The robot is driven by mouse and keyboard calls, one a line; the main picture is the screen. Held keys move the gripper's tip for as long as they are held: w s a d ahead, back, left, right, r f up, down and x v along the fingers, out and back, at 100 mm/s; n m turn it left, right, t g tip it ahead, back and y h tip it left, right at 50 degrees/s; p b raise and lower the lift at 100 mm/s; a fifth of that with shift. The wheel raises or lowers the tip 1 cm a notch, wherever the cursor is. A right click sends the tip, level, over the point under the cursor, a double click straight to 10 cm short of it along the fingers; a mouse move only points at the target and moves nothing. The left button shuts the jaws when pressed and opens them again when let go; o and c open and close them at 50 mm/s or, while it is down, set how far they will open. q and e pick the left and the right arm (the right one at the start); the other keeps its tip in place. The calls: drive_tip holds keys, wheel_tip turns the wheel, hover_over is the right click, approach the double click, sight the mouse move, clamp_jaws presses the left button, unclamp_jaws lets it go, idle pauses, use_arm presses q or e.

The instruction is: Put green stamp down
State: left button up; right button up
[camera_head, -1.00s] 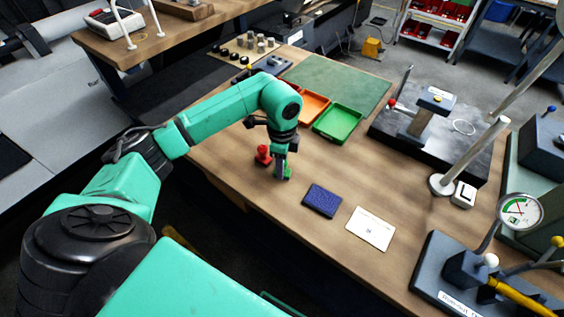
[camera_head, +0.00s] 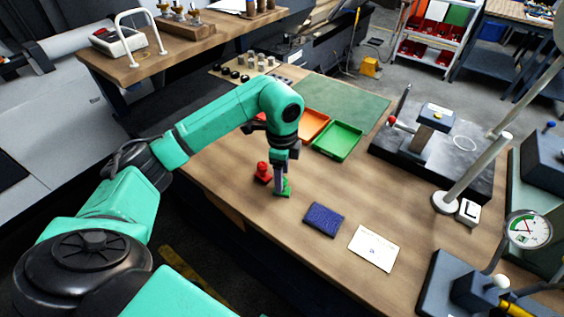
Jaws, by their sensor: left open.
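The green stamp (camera_head: 287,187) stands on the wooden bench, partly hidden behind the fingers of my left gripper (camera_head: 282,188). My left gripper points down with its fingers around or right beside the stamp; the jaws are open. The red stamp (camera_head: 263,173) stands just left of it on the bench. A dark blue ink pad (camera_head: 324,220) lies to the right, and a white card (camera_head: 373,248) with a small mark lies beyond it. My right gripper does not show.
A green tray (camera_head: 338,141) and an orange tray (camera_head: 313,126) sit behind the gripper, before a green mat (camera_head: 345,100). A dark plate with a gauge stand (camera_head: 435,140) is at the right. Bare wood lies between the stamp and the trays.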

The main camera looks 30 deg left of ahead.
use_arm(q)
wheel_tip(320, 180, up, 8)
drive_tip(key=shift+r+b, duration=0.2)
drive_tip(key=shift+b, duration=0.15)
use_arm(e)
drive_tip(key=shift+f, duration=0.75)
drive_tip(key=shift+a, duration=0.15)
